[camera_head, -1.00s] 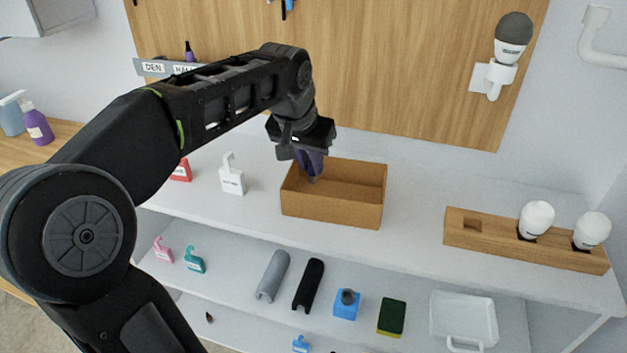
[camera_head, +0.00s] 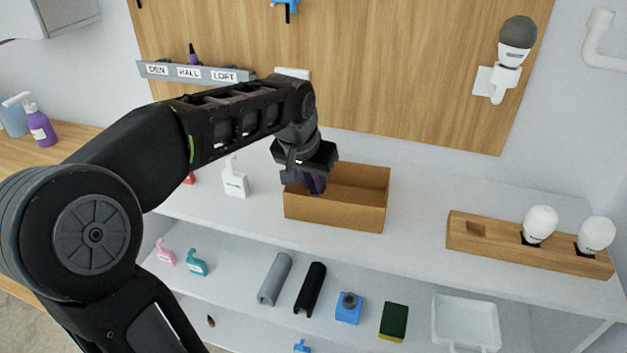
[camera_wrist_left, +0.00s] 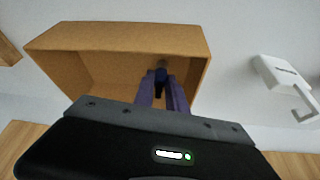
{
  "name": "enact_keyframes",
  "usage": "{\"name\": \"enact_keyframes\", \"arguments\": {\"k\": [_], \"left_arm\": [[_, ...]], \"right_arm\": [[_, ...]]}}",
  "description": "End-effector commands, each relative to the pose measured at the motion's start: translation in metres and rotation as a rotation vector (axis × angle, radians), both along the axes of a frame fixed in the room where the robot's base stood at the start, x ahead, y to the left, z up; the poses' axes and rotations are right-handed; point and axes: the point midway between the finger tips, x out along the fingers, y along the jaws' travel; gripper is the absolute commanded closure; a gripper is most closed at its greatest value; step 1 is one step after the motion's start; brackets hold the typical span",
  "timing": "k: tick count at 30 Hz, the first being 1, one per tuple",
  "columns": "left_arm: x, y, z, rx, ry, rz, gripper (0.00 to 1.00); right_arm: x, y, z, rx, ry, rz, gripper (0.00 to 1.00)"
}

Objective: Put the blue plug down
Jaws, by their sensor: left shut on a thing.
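My left gripper (camera_head: 314,185) points down into the left part of an open brown box (camera_head: 335,212) on the white counter. In the left wrist view its two purple fingers (camera_wrist_left: 163,92) are shut on a small dark blue plug (camera_wrist_left: 161,76). The plug is above or at the floor of the box (camera_wrist_left: 120,41); I cannot tell whether it touches. In the head view the fingers and the box's front wall hide the plug. My right gripper is not in view.
A white tagged item (camera_head: 235,181) stands left of the box. A wooden block (camera_head: 480,240) with white bulbs is at the right. A rail labelled DEN, HALL, LOFT (camera_head: 210,73) is on the back board.

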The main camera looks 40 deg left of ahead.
Motion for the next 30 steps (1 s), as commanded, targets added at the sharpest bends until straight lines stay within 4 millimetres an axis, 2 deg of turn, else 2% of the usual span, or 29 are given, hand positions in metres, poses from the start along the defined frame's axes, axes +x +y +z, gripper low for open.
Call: {"name": "enact_keyframes", "arguments": {"k": [2,3,10,22,26,30], "left_arm": [[0.0,0.0,-0.004,0.0,0.0,0.0,1.0],[0.0,0.0,-0.002,0.0,0.0,0.0,0.8],[0.0,0.0,-0.002,0.0,0.0,0.0,0.62],[-0.001,0.0,0.005,0.001,-0.002,0.0,0.62],[-0.007,-0.001,0.021,0.002,-0.004,-0.001,0.62],[-0.017,-0.004,0.046,0.002,-0.005,0.0,0.62]], "right_arm": [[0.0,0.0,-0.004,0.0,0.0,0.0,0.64],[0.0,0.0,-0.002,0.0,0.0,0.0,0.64],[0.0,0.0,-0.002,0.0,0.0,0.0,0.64],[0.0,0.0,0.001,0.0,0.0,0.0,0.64],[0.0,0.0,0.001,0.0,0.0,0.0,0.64],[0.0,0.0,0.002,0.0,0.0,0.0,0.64]]}}
